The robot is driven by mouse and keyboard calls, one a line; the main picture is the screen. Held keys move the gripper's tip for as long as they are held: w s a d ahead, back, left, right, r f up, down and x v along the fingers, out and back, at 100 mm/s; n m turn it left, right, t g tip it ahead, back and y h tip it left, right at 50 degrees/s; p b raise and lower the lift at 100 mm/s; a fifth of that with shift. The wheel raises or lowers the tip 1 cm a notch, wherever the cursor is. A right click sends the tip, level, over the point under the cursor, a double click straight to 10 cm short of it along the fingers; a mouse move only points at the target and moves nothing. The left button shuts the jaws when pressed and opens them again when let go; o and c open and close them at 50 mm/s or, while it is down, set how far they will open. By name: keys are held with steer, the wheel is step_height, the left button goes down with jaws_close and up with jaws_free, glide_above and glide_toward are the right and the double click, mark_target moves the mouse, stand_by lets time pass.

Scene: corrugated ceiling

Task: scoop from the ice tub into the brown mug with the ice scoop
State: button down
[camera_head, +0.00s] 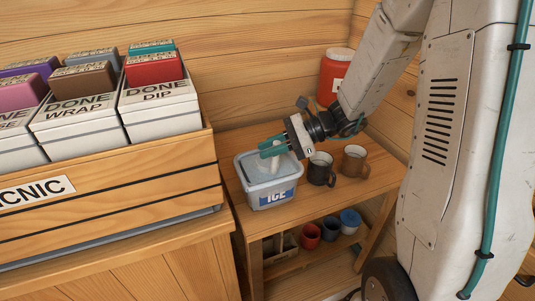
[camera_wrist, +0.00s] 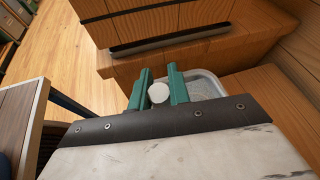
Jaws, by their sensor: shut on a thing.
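The ice tub (camera_head: 267,196) is a grey-white box labelled ICE on a small wooden table; it also shows in the wrist view (camera_wrist: 209,79), partly behind my fingers. My gripper (camera_head: 272,148) has green fingers and is over the tub, shut on the white ice scoop (camera_head: 275,162). The scoop's round handle end (camera_wrist: 158,92) shows between the fingers in the wrist view. The scoop points down into the tub; its lower end is hidden, so its load cannot be told. The brown mug (camera_head: 355,161) stands upright at the table's right, beyond a dark mug (camera_head: 320,169).
A red container with a white label (camera_head: 335,75) stands at the back. A lower shelf holds a red cup (camera_head: 310,236), a dark cup (camera_head: 331,228) and a blue cup (camera_head: 350,220). A wooden crate (camera_head: 110,205) with labelled boxes is close on the left.

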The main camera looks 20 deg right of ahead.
step_height(320, 180, up, 8)
stand_by(0.9)
stand_by(0.4)
